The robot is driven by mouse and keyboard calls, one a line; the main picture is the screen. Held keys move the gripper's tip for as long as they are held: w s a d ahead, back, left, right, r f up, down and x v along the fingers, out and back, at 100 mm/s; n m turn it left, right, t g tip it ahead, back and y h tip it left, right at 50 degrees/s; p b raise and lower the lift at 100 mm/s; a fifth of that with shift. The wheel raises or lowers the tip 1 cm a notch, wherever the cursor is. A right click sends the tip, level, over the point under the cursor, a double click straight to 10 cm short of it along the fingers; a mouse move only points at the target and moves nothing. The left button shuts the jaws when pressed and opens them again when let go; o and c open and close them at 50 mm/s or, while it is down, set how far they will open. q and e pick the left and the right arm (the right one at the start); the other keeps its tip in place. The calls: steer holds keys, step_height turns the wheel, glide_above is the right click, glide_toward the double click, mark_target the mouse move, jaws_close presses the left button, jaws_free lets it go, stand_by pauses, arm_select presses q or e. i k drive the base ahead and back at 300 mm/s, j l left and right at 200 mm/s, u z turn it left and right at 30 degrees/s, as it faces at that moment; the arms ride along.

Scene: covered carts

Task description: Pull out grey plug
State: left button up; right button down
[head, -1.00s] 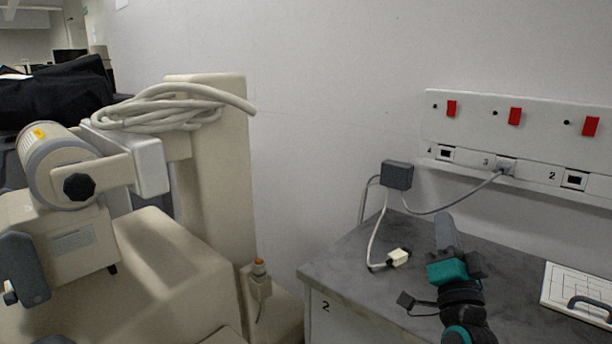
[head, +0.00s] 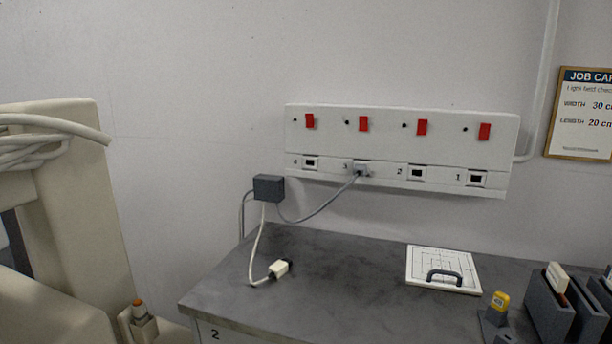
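The grey plug (head: 361,169) sits in socket 3 of the white wall panel (head: 400,135). A grey cable (head: 318,213) hangs from it and runs left to a dark grey box (head: 268,188) on the wall. A cream connector (head: 279,268) on a pale cable from that box lies on the grey worktop (head: 340,290). Neither of my grippers shows in the head view now.
Sockets 4, 2 and 1 hold no plug. A white gridded board with a dark handle (head: 443,268) lies on the worktop. A yellow-topped item (head: 497,308) and dark holders (head: 550,305) stand at right. Beige equipment (head: 70,200) fills the left. The worktop's middle is clear.

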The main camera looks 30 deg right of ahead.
mark_target(361, 170)
steer(key=z, duration=1.25)
